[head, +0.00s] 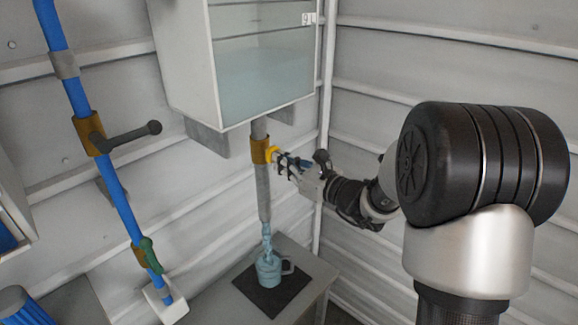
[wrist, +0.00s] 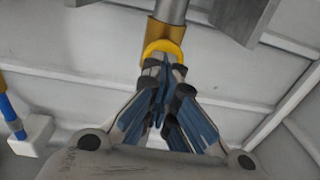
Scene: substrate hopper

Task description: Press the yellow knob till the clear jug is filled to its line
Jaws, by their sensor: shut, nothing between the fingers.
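The yellow knob (head: 271,153) sits on a brass collar on the grey spout under the hopper. In the wrist view the knob (wrist: 163,48) shows as a yellow ring just beyond my fingertips. My gripper (head: 283,163) is shut with nothing between its fingers, and its tips (wrist: 161,72) appear to be against the knob. The clear jug (head: 268,271) stands upright under the spout. Pale blue substrate falls from the spout (head: 264,190) into it, and blue content shows inside. The jug's line and exact level are too small to tell.
The hopper (head: 262,72) with a glass front, marked 9 L, holds pale blue content. The jug stands on a dark mat (head: 246,281) on a grey stand. A blue pipe (head: 111,176) with a black lever (head: 133,136) and a green handle (head: 150,255) runs at left.

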